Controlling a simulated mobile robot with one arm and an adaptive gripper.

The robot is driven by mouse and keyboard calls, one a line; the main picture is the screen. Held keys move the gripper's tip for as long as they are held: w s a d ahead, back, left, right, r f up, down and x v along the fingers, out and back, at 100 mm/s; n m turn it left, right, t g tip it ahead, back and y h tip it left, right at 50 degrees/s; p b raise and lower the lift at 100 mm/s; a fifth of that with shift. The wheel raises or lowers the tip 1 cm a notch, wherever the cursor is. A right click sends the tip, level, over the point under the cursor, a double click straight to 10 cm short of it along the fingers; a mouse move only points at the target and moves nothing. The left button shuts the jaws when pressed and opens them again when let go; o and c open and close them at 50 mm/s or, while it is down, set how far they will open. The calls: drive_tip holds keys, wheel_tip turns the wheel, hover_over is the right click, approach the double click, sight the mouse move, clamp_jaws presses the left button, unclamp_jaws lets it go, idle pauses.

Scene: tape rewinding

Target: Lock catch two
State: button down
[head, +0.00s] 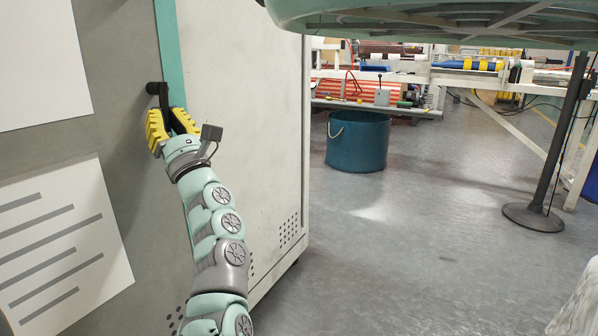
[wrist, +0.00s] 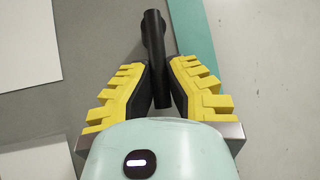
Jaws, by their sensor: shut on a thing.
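A black catch handle (head: 154,88) sticks out of the grey cabinet front (head: 120,60), just left of a teal vertical strip. In the wrist view the black catch (wrist: 156,45) is a round-ended bar that points down between the fingers. My gripper (head: 172,118) has yellow ribbed fingers with black inner pads. In the wrist view my gripper (wrist: 163,80) is shut on the lower part of the bar. Which catch number this is cannot be told.
White sheets, one with grey lines (head: 60,245), are on the cabinet left of my arm. A blue bucket (head: 357,142) stands on the floor at right. A dark stand (head: 540,212) is farther right. Open grey floor lies between.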

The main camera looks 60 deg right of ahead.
drive_tip(key=shift+d+f+n+y+b, duration=0.15)
drive_tip(key=shift+d+n+y+b, duration=0.05)
drive_tip(key=shift+n+y+b, duration=0.75)
drive_tip(key=shift+r+n, duration=0.2)
drive_tip(key=shift+n, duration=0.15)
drive_tip(key=c, duration=0.9)
unclamp_jaws()
drive_tip(key=shift+w+d, duration=0.1)
drive_tip(key=shift+w, duration=0.1)
drive_tip(key=shift+c, duration=0.2)
drive_tip(key=shift+s, duration=0.1)
drive_tip(key=d+v, duration=0.1)
drive_tip(key=v, duration=1.1)
drive_tip(key=shift+a+f, duration=0.15)
drive_tip(key=shift+a, duration=0.25)
